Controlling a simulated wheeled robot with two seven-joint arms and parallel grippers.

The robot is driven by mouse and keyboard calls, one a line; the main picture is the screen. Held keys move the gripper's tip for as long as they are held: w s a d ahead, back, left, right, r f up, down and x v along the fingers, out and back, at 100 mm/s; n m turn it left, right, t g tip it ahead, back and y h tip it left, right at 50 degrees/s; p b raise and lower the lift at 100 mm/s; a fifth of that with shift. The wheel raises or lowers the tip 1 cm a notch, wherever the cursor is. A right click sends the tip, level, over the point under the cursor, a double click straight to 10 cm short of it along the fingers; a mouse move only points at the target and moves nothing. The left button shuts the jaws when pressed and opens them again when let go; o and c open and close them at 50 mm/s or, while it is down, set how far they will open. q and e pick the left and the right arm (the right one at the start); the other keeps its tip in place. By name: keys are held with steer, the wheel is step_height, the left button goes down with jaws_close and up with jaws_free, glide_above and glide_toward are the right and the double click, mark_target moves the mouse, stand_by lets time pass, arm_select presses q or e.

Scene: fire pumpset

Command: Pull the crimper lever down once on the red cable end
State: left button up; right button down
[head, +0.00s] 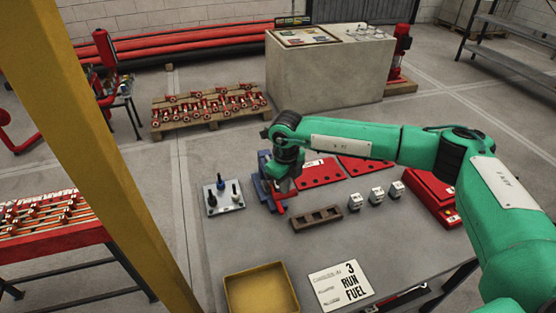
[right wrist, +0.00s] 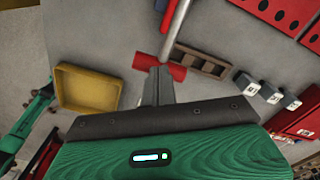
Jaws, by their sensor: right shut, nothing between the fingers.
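The crimper (head: 264,165) is a blue stand on the grey table, partly hidden behind my right arm. Its lever shows in the right wrist view as a grey rod (right wrist: 178,28) ending in a red crossbar grip (right wrist: 176,71). My right gripper (right wrist: 157,76) is shut and empty, and its fingertips overlap the middle of the red grip. I cannot tell whether they touch it. In the head view my right gripper (head: 287,183) is pointed down beside the crimper. I cannot make out the red cable end.
Close by are a brown slotted block (head: 317,218), several small grey-white blocks (head: 376,195), a tool plate (head: 223,197) and a red perforated panel (head: 318,172). A yellow tray (head: 261,290) and a sign card (head: 340,285) lie in front. A yellow post (head: 105,160) stands left.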

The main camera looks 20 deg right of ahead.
steer(key=shift+f, duration=0.15)
steer(key=shift+s+f+b, duration=0.15)
steer(key=shift+f+b, duration=0.65)
steer(key=shift+f, duration=0.2)
steer(key=shift+r+p, duration=1.1)
steer(key=shift+r, duration=1.15)
step_height(320, 180, up, 13)
steer(key=p, duration=0.4)
steer(key=shift+p, duration=0.35)
steer(key=shift+f, duration=0.1)
